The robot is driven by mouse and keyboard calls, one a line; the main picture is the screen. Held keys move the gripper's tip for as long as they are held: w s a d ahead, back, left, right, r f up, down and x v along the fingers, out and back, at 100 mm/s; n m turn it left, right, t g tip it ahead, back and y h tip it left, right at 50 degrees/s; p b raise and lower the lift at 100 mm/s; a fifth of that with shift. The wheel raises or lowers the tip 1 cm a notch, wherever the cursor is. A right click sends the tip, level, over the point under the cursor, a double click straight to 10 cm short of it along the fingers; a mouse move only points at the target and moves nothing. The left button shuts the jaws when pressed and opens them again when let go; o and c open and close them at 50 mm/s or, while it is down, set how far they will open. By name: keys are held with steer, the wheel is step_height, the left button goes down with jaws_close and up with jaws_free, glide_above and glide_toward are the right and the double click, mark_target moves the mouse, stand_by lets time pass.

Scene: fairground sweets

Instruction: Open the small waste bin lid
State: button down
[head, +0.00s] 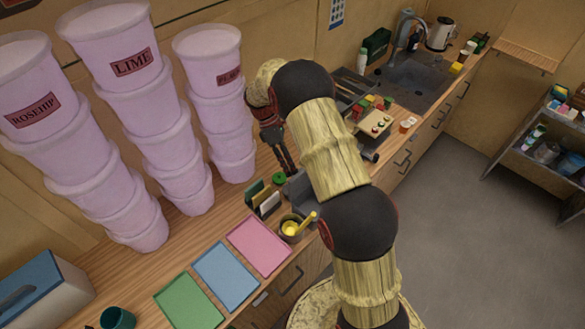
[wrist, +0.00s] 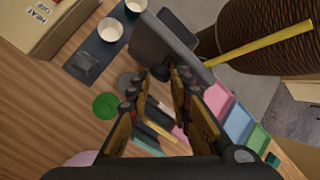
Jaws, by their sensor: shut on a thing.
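The small waste bin looks to be the dark grey box (head: 304,192) on the counter, partly hidden behind my arm. In the wrist view its grey face (wrist: 160,40) is just beyond the fingertips, with a dark knob-like part at its edge. My gripper (head: 289,170) points down beside it. In the wrist view my gripper (wrist: 162,76) has its fingers closed in on that dark part, a gap between them. I cannot tell clearly how far the lid is raised.
A green round thing (head: 279,178) and upright cards (head: 264,200) stand close by. A pot (head: 291,229) with a yellow handle and pink (head: 259,246), blue (head: 226,275) and green (head: 189,302) trays are in front. Stacked tubs (head: 215,100) stand at left.

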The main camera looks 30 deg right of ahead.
steer(key=shift+a+x, duration=0.1)
steer(key=shift+x, duration=0.55)
steer(key=shift+a+x, duration=0.15)
steer(key=shift+x, duration=0.45)
steer(key=c, duration=2)
jaws_free()
steer(key=shift+w+d+f, duration=0.1)
steer(key=shift+w+f, duration=0.05)
steer(key=shift+o, duration=1.3)
steer(key=shift+w+d+f, duration=0.1)
steer(key=shift+d, duration=0.05)
steer(key=shift+o, duration=0.8)
steer(key=shift+w, duration=0.15)
step_height(320, 180, up, 11)
steer(key=shift+f, duration=0.2)
